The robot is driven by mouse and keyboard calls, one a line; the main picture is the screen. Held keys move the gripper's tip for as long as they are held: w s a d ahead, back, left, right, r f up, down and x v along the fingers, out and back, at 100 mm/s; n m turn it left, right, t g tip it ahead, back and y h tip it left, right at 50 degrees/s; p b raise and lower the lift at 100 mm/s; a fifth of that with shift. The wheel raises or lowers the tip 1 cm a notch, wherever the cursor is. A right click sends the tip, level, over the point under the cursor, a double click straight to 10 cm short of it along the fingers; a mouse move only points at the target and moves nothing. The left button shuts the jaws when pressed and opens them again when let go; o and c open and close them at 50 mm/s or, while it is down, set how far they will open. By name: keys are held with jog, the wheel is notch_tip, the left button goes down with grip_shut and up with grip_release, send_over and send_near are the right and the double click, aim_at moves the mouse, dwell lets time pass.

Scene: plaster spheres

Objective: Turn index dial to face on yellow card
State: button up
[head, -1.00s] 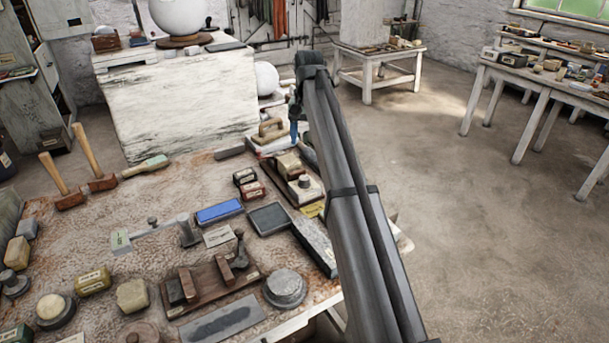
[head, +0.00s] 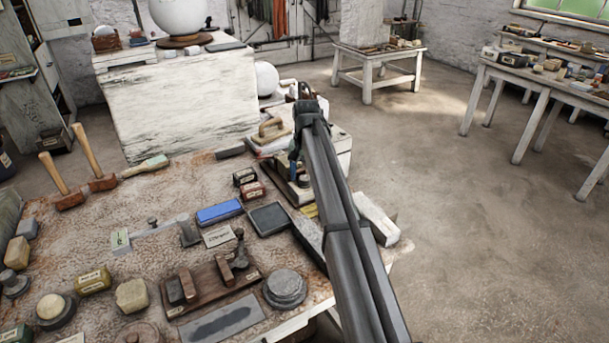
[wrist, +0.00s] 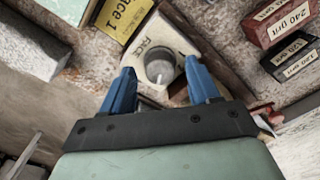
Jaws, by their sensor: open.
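The index dial (wrist: 160,68) is a grey round knob on a cream plate with dark lettering, in the wrist view's upper middle. In the head view the dial (head: 303,181) is partly hidden by my arm. The yellow card (wrist: 122,18), with "ace 1" readable, lies beside the plate, up and left in the wrist view; a sliver of the card (head: 309,210) shows in the head view. My gripper (wrist: 158,67) is open, its blue fingers on either side of the knob in the picture. I cannot tell whether they touch it. My gripper (head: 293,165) is partly hidden in the head view.
Labelled grit blocks (wrist: 273,22) lie right of the dial in the wrist view. A pale block (head: 376,218) stands at the bench's right edge beside my arm. A wooden float (head: 271,130) lies behind. Open floor lies to the right.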

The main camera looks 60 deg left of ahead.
jog(key=shift+f, duration=0.3)
jog(key=c, duration=1)
jog(key=shift+c, duration=0.2)
